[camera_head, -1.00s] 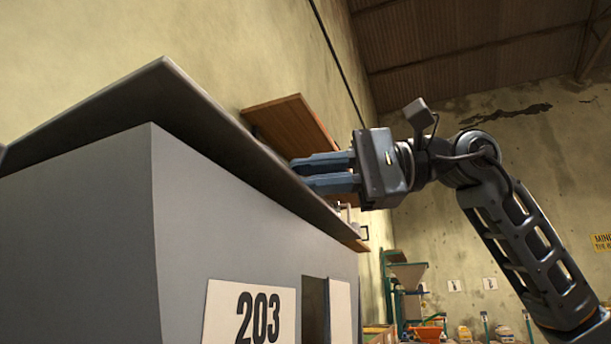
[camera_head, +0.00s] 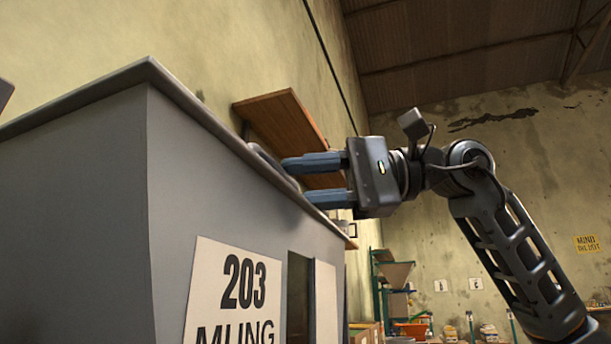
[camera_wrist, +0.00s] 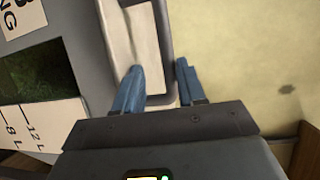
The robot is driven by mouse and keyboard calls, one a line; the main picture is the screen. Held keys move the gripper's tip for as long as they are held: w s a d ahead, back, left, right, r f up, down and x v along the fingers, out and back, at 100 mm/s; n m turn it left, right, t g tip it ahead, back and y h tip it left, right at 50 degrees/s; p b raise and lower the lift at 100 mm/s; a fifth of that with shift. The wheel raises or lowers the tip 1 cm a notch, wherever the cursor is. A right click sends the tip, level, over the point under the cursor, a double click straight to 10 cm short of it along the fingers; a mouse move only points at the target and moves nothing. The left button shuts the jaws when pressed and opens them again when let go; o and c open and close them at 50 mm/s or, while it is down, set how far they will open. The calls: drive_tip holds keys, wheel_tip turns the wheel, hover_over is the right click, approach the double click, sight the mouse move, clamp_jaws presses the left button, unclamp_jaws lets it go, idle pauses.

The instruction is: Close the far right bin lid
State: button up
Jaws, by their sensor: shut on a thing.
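The grey bin (camera_head: 200,150) labelled 203 fills the left of the head view. Its dark grey lid (camera_head: 165,82) lies along the bin's top edge with little or no gap showing; the wrist view also shows what seems to be the lid's raised grey rim (camera_wrist: 166,45). My gripper (camera_head: 299,180) is at the right side of the bin top, its two blue fingers spaced apart around a grey edge or rim, which looks like part of the lid. In the wrist view the fingers (camera_wrist: 160,75) straddle this rim. The exact contact is partly hidden.
A brown wooden shelf (camera_head: 285,120) is on the wall just behind the gripper. A label plate (camera_head: 240,290) and a window (camera_wrist: 42,78) are on the bin's front. Shelving with an orange tub (camera_head: 410,329) stands far off. Open air lies right of the bin.

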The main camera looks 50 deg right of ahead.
drive_tip(key=shift+o, duration=1.2)
drive_tip(key=shift+f, duration=0.15)
drive_tip(key=p+v, duration=0.2)
drive_tip(key=v, duration=0.6)
drive_tip(key=shift+w, duration=0.1)
